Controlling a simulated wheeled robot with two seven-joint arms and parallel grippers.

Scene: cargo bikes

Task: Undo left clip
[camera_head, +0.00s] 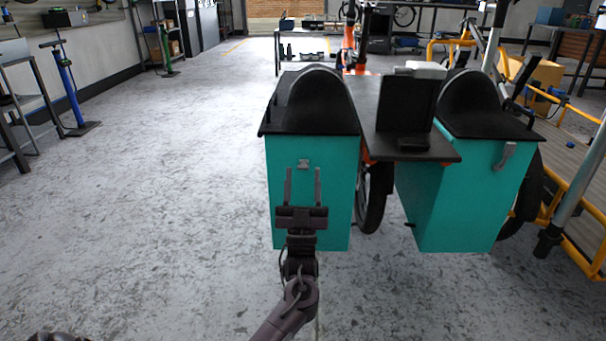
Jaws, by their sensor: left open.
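The left teal pannier box (312,218) with a black domed lid (318,105) hangs at the back of a cargo bike. My left gripper (303,171) is open in front of this box, fingers pointing up. The gripper body hides part of the box front. My right gripper is not in view.
A second teal box (462,205) with a black lid and a longer grey clip (508,157) stands to the right. A black rear rack (388,145) lies between the boxes. Yellow railing (567,228) and a grey post are at far right.

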